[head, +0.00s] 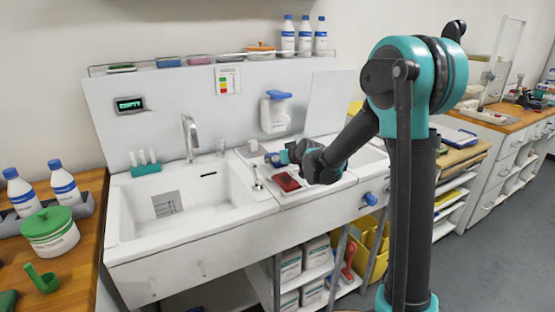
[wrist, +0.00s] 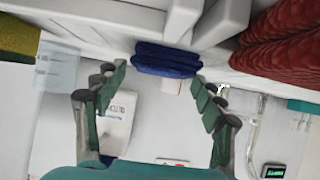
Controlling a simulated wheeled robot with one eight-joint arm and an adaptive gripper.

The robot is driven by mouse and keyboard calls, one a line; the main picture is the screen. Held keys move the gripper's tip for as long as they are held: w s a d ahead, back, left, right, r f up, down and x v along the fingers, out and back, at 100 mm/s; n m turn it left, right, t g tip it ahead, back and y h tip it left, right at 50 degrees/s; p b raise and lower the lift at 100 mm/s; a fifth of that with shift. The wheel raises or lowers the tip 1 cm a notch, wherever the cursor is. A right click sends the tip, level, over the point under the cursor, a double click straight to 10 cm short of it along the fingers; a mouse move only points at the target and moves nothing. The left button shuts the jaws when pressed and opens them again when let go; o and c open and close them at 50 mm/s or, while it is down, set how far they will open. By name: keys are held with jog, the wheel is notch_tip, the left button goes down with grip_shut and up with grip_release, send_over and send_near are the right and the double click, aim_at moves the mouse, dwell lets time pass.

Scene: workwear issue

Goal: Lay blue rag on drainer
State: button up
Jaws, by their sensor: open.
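The blue rag (wrist: 167,60) is a dark blue folded cloth in the wrist view, lying at the edge of a white surface. My gripper (wrist: 158,78) is open, with the rag ahead of and between its spread fingertips; I cannot tell whether they touch it. In the head view my gripper (head: 282,157) is low over the counter between the two basins and largely hides the rag. A dark red folded cloth (head: 286,182) lies just in front of it, and is large at right in the wrist view (wrist: 285,40). I cannot clearly make out the drainer.
The left basin (head: 180,200) has a tap (head: 190,135) behind it. A white dispenser with a blue top (head: 275,112) hangs on the backsplash. A yellow-green sponge (wrist: 18,40) is at left in the wrist view. Bottles (head: 305,35) stand on the shelf above.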

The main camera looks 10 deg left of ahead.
jog(key=v, duration=1.1)
jog(key=shift+s+d+r, duration=0.1)
jog(key=shift+s+d, duration=0.05)
